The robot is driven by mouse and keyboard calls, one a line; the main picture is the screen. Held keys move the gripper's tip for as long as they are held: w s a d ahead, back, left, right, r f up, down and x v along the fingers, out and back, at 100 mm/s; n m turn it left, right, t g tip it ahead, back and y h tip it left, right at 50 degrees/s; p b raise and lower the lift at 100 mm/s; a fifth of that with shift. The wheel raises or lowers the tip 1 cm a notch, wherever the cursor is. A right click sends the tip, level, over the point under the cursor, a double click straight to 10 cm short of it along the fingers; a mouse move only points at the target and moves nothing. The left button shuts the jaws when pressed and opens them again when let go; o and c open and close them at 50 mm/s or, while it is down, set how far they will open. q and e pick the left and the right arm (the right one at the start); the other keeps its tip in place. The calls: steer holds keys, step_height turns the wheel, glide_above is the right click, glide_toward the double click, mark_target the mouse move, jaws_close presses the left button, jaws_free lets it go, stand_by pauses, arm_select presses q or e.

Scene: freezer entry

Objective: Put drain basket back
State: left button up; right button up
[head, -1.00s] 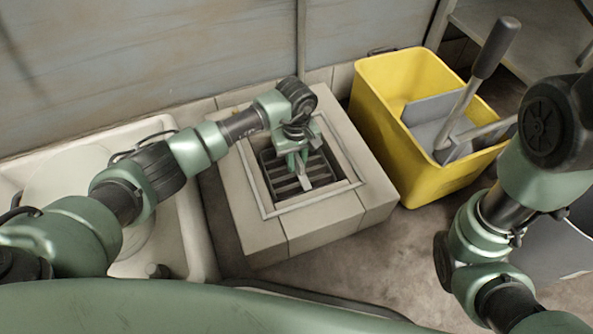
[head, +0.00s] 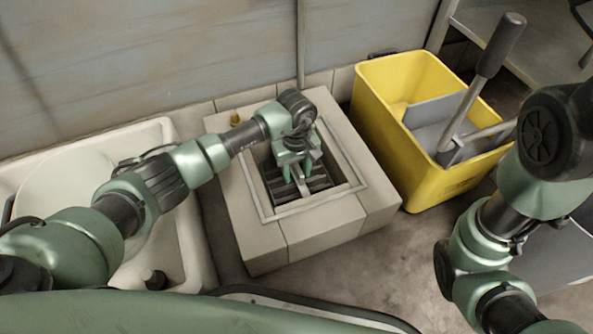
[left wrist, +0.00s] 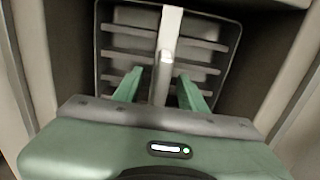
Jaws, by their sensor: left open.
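The drain basket (head: 321,184) is dark and slatted. It sits inside the square opening of the pale tiled drain block (head: 325,221). In the left wrist view the basket (left wrist: 206,61) shows a dark rim and a pale upright handle (left wrist: 168,42) across its middle. My left gripper (head: 297,175) is open and reaches down into the opening over the basket. In the left wrist view its green fingers (left wrist: 160,76) stand on either side of the handle, with gaps visible. The right gripper is outside the view; only my right arm shows.
A yellow mop bucket (head: 378,114) with a grey wringer and lever stands right of the block. A white sink basin (head: 192,232) lies to the left. The wall is close behind.

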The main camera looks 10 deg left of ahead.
arm_select(q)
step_height(320, 180, up, 11)
steer(key=p, duration=0.6)
steer(key=shift+r, duration=0.1)
steer(key=shift+r+p, duration=0.25)
steer(key=shift+p, duration=0.05)
